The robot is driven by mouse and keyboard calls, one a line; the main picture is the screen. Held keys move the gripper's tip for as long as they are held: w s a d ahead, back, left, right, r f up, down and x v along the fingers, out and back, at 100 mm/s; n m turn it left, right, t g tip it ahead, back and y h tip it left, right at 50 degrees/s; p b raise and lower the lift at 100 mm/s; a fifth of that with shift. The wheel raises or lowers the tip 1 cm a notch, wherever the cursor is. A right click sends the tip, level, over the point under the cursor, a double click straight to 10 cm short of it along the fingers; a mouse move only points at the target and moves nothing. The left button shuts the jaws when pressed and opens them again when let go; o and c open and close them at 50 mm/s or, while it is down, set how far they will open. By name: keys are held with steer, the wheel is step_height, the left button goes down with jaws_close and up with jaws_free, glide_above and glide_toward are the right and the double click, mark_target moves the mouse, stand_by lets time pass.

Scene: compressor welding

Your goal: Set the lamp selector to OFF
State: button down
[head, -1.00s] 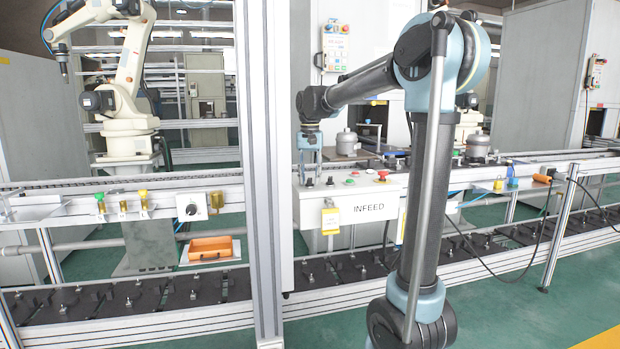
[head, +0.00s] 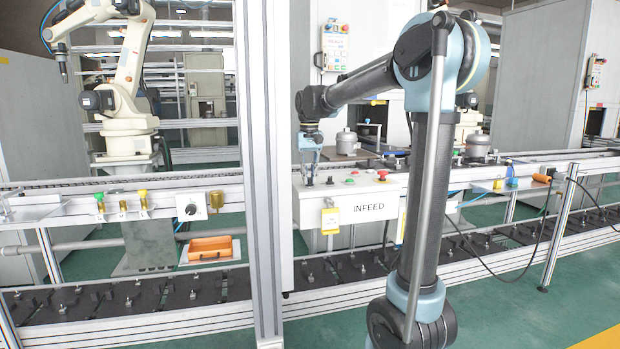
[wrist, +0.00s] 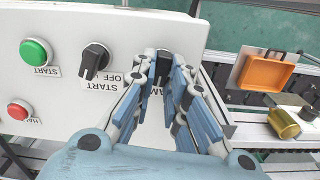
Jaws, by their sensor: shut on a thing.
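The lamp selector is a small black knob (wrist: 163,66) on the pale control panel, to the right of another black selector in the wrist view. My gripper (wrist: 170,75) is shut on this knob, with blue-grey fingers on both sides. The label below it is mostly covered by the fingers; only "AM" shows, so I cannot read its setting.
Beside the knob are a black START/OFF selector (wrist: 94,61), a green START button (wrist: 36,51) and a red button (wrist: 19,110). An orange tray (head: 211,247) and a gold cylinder (head: 216,199) lie left of the panel. An upright aluminium post (head: 262,150) stands close to the left.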

mark_target(309, 178)
steer(key=n, duration=0.5)
steer(key=shift+n, duration=0.4)
stand_by(0.4)
steer(key=c, duration=1.6)
jaws_free()
step_height(309, 178, up, 12)
steer(key=shift+f, duration=0.1)
